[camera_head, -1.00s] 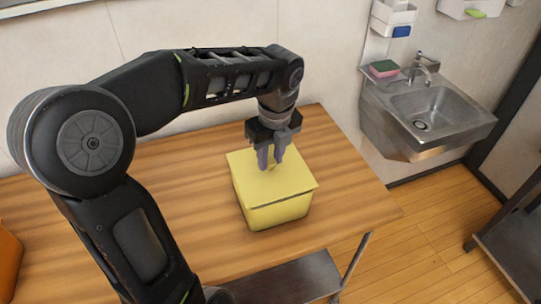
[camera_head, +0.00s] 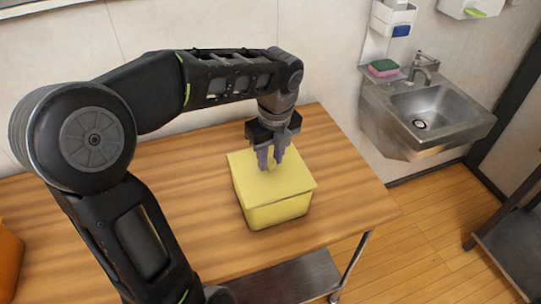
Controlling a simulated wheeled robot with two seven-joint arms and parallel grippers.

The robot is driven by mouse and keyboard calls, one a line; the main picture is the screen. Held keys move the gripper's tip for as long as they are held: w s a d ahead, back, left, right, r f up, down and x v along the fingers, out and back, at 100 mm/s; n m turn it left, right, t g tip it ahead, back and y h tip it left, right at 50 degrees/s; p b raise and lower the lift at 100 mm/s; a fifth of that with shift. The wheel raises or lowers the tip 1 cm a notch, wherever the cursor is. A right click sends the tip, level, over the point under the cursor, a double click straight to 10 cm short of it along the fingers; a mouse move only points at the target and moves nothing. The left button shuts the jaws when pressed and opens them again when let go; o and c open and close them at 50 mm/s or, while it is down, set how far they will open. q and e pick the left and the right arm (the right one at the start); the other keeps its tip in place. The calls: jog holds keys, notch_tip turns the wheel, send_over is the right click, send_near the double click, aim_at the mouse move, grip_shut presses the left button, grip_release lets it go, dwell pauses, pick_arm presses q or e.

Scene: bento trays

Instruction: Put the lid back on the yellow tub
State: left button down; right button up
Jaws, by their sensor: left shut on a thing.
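The yellow tub (camera_head: 278,213) stands on the wooden table near its right end. The yellow lid (camera_head: 285,185) lies over the tub's top, and its edges look lined up with the tub's rim. My left gripper (camera_head: 270,162) points down above the lid and is shut on the lid's small knob. The fingers hide most of the knob. Whether the lid is fully seated all round cannot be told, as the far side is hidden. My right gripper is not in view.
The wooden table (camera_head: 205,203) is clear around the tub. An orange object (camera_head: 8,262) is at the left edge. A metal sink (camera_head: 430,112) hangs on the wall at the right, with a sponge (camera_head: 384,67) beside it. A dark shelf (camera_head: 510,245) stands at far right.

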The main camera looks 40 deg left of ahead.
pick_arm(q)
jog(key=shift+f, duration=0.4)
dwell(1.2)
jog(key=c, duration=1)
grip_release()
jog(key=shift+c, duration=0.2)
jog(key=shift+o, duration=0.5)
jog(key=o, duration=0.4)
jog(key=shift+r+p, duration=3.25)
jog(key=shift+r, duration=0.25)
jog(key=shift+c, duration=0.2)
